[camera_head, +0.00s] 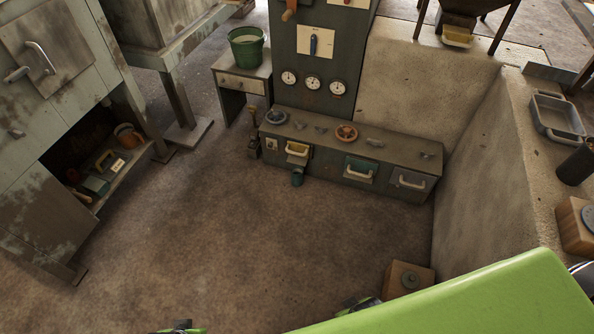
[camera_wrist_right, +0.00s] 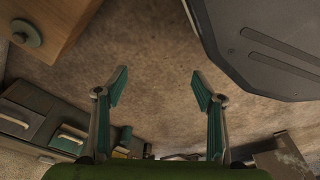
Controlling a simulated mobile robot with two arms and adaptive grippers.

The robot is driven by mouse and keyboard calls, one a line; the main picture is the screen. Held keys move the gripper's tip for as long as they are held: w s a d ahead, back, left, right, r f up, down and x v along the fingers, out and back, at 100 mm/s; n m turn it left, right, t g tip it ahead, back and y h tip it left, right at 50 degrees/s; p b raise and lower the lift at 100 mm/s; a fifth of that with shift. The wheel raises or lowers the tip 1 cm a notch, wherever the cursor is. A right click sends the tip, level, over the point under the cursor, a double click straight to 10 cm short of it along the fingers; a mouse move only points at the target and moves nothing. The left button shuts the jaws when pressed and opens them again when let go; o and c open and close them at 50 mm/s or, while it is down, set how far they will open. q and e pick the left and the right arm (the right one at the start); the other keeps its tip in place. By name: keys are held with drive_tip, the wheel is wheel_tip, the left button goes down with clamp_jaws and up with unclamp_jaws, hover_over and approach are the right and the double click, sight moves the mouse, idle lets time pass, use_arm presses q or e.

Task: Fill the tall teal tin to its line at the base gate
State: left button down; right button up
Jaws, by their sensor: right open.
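A small teal tin (camera_head: 297,177) stands on the floor just below the yellow-fronted gate (camera_head: 297,149) of the low bench. Its fill level and any line are too small to make out. Neither gripper is near it. My right gripper (camera_wrist_right: 160,84) is open and empty in the right wrist view, its two teal-padded fingers spread over bare floor. In the head view, only a bit of what looks like my left gripper (camera_head: 181,328) shows at the bottom edge, so its jaws cannot be read.
The low bench (camera_head: 390,149) also has teal (camera_head: 360,168) and grey (camera_head: 412,180) fronts with handles. A green bucket (camera_head: 246,50) stands on a side table. A wooden block (camera_head: 408,279) sits at the lower right, near a concrete wall (camera_head: 480,165). The middle floor is clear.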

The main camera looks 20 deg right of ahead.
drive_tip(key=shift+s, duration=0.1)
drive_tip(key=shift+s+f, duration=0.25)
use_arm(q)
drive_tip(key=shift+r, duration=0.1)
use_arm(e)
drive_tip(key=shift+f, duration=0.15)
idle(0.3)
drive_tip(key=shift+s+f, duration=0.15)
drive_tip(key=shift+s, duration=0.05)
idle(0.3)
use_arm(q)
drive_tip(key=c, duration=2.1)
unclamp_jaws()
use_arm(e)
drive_tip(key=shift+w, duration=0.15)
drive_tip(key=shift+w+a, duration=0.1)
drive_tip(key=shift+w, duration=0.05)
